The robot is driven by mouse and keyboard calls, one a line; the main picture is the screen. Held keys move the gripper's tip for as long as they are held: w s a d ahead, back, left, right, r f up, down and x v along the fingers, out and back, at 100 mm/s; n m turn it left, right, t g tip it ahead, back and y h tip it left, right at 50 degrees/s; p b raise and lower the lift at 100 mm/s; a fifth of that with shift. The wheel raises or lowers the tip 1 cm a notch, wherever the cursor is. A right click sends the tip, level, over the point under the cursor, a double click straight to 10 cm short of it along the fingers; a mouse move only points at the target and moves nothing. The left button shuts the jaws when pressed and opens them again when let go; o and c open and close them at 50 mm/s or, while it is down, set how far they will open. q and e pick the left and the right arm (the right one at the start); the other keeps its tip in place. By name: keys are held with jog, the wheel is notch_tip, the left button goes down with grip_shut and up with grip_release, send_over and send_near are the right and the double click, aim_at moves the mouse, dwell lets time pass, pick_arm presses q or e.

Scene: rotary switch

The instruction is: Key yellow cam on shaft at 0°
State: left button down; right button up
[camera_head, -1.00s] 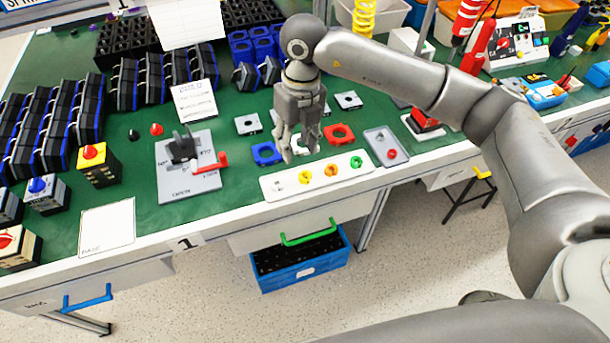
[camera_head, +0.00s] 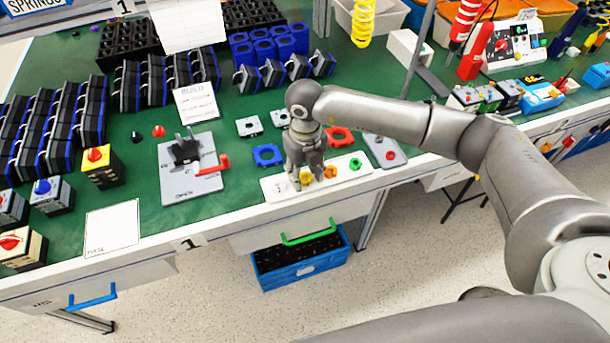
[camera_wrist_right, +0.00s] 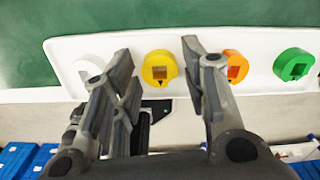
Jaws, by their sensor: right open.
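The yellow cam (camera_wrist_right: 160,68) is a ring with a square hole and a small dark mark, lying on the white tray (camera_wrist_right: 220,45). In the head view the yellow cam (camera_head: 305,178) shows partly behind my right gripper (camera_head: 313,184). My right gripper is open above the tray; in the wrist view its fingers (camera_wrist_right: 152,75) stand on either side of the yellow cam, and I cannot tell if they touch it. The grey fixture (camera_head: 190,168) with a dark upright part and a red handle (camera_head: 214,166) stands to the left. My left gripper is not in view.
On the tray are a white cam (camera_wrist_right: 88,72), an orange cam (camera_wrist_right: 236,66) and a green cam (camera_wrist_right: 294,64). Blue (camera_head: 267,155) and red (camera_head: 340,137) square plates lie behind it. Black-and-blue switch blocks fill the left side. A white card (camera_head: 111,228) lies at the front left.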

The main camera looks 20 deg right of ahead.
jog(key=c, duration=0.5)
